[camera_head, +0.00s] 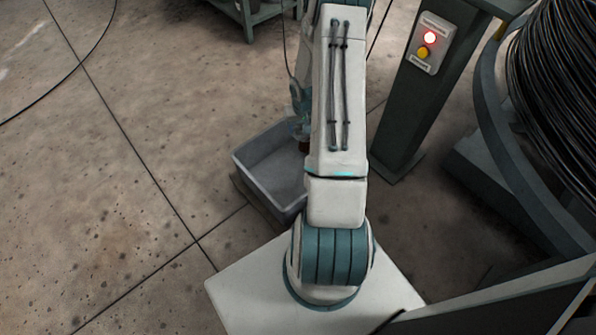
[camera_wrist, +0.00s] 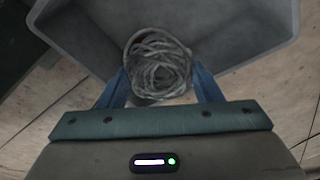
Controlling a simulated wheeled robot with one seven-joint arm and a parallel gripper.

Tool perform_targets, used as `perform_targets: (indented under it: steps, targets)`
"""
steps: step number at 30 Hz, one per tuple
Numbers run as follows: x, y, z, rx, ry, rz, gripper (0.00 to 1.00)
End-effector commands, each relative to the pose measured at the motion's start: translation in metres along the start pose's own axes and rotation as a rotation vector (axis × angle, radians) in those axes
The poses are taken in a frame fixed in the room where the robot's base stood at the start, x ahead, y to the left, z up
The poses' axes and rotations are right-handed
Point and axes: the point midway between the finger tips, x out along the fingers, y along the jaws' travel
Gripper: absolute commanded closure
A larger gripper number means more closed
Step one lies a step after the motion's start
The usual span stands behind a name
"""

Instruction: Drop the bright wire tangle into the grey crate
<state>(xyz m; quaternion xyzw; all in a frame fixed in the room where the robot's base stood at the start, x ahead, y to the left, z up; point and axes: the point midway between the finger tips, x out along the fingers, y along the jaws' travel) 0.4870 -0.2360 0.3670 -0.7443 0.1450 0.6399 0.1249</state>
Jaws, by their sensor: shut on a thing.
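The bright wire tangle (camera_wrist: 158,66) is a round bundle of pale grey loops in the wrist view, with a small reddish patch at its upper left. My gripper (camera_wrist: 160,82) has its two blue fingers on either side of the tangle and is shut on it. The grey crate (camera_wrist: 75,37) lies beyond and below the tangle, which appears over its open inside. In the head view the grey crate (camera_head: 262,152) stands on the floor, partly hidden behind my arm. The tangle is hard to make out there.
A dark post with a control box (camera_head: 428,44), showing a red light and yellow button, stands right of the crate. A large drum of dark cable (camera_head: 560,75) fills the right side. Bare concrete floor (camera_head: 110,180) is open at left.

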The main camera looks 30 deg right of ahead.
Motion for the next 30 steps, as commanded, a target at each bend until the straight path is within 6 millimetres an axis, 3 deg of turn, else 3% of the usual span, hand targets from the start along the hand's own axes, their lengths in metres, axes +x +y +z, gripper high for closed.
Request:
perform_targets:
  steps: [12, 23, 24, 26, 30]
  targets:
    - [0.049, 0.0, 0.007, -0.001, 0.0, 0.001, 0.65]
    - [0.053, 0.0, 0.008, -0.001, 0.0, 0.0, 0.65]
    - [0.053, 0.0, 0.008, -0.001, 0.0, 0.0, 0.36]
    - [0.053, 0.0, 0.008, -0.001, 0.0, 0.0, 0.19]
    - [0.053, 0.0, 0.008, -0.001, 0.0, 0.0, 0.16]
